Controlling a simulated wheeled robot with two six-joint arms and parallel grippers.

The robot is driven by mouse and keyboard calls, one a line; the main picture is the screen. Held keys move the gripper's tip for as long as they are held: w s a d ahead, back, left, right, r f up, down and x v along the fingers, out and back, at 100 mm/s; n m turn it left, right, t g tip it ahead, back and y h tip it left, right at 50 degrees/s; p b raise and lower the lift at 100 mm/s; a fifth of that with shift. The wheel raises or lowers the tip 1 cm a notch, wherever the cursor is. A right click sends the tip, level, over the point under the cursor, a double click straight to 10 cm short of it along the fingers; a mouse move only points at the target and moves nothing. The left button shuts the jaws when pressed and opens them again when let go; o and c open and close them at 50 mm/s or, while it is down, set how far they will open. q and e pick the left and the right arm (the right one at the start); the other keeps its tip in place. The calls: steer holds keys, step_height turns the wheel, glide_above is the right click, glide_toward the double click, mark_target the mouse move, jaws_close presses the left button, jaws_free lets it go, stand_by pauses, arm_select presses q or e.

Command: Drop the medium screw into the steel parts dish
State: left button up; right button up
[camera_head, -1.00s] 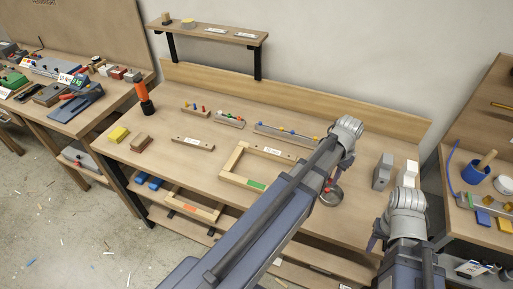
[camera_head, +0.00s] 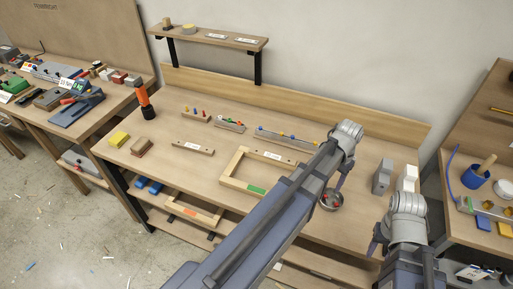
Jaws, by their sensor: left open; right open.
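The steel parts dish (camera_head: 335,207) is a small round grey bowl on the bench, right of the wooden frame. A small red-headed piece (camera_head: 326,197), apparently a screw, shows inside the dish; its size is hard to judge. My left gripper (camera_head: 338,187) is open just above the dish's upper edge, pointing down, with nothing visible in it. My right gripper (camera_head: 374,246) is open and empty near the bench's front edge at the right. Other coloured-headed pieces stand in the small racks (camera_head: 196,117) at the back of the bench.
A wooden frame (camera_head: 228,181) lies mid-bench, partly behind my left arm. A long rack (camera_head: 287,136) stands behind it. Grey (camera_head: 382,177) and white (camera_head: 407,176) blocks stand at the right. An orange-and-black tool (camera_head: 144,100) stands at the left.

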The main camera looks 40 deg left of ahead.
arm_select(q)
step_height(320, 180, up, 7)
steer(key=p, duration=0.7)
steer(key=shift+r, duration=0.2)
steer(key=s+d+f+m+y+b, duration=0.1)
steer(key=s+d+f+b, duration=0.2)
steer(key=s+d, duration=0.7)
steer(key=s, duration=0.4)
steer(key=shift+s+d+f+m+b, duration=0.15)
steer(key=shift+d+f+m+b, duration=0.15)
steer(key=shift+m+b, duration=0.1)
